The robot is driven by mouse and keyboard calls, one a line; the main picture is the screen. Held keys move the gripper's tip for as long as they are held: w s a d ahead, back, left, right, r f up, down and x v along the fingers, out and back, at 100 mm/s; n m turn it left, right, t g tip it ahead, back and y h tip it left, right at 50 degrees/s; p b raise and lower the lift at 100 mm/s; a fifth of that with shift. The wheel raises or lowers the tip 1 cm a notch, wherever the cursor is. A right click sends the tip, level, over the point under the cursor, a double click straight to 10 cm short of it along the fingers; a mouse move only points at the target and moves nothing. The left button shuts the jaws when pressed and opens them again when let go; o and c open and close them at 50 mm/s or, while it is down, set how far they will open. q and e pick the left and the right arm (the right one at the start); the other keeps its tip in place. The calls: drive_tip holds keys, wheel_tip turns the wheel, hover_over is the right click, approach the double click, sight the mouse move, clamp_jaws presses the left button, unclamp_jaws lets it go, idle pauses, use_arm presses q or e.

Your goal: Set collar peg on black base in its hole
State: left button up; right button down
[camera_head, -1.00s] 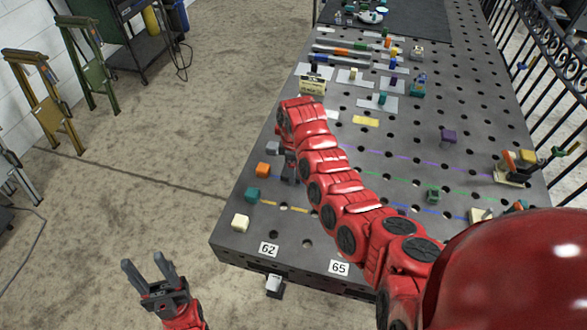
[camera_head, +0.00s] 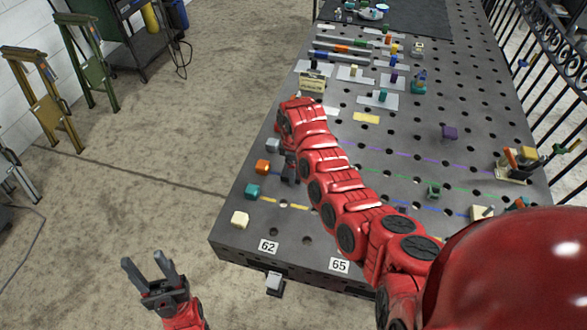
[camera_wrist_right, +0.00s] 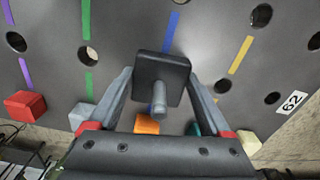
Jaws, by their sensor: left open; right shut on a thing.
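My right gripper (camera_wrist_right: 160,80) is shut on the collar peg on a black base (camera_wrist_right: 175,66). The square black base sits between the fingertips in the right wrist view, with a grey round peg pointing toward the camera. A blue line on the perforated table runs behind the base. I cannot tell how far the base is from the table. In the head view my right gripper (camera_head: 290,168) hangs over the table's left side, and the peg is not clear there. My left gripper (camera_head: 150,273) is open and empty, off the table at lower left.
The perforated table (camera_head: 330,235) has many holes; an open hole (camera_wrist_right: 88,53) shows near a green line. An orange cube (camera_head: 263,167), a teal cube (camera_head: 253,191) and a cream cube (camera_head: 240,219) line the left edge.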

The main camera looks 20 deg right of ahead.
drive_tip(key=shift+f, duration=0.4)
unclamp_jaws()
wheel_tip(320, 180, up, 6)
drive_tip(key=b, duration=0.2)
drive_tip(key=shift+a+f+b, duration=0.1)
drive_tip(key=shift+f+b, duration=0.05)
drive_tip(key=shift+b, duration=0.25)
wheel_tip(320, 180, up, 3)
drive_tip(key=shift+p, duration=0.9)
wheel_tip(320, 180, up, 9)
drive_tip(key=shift+f, duration=0.15)
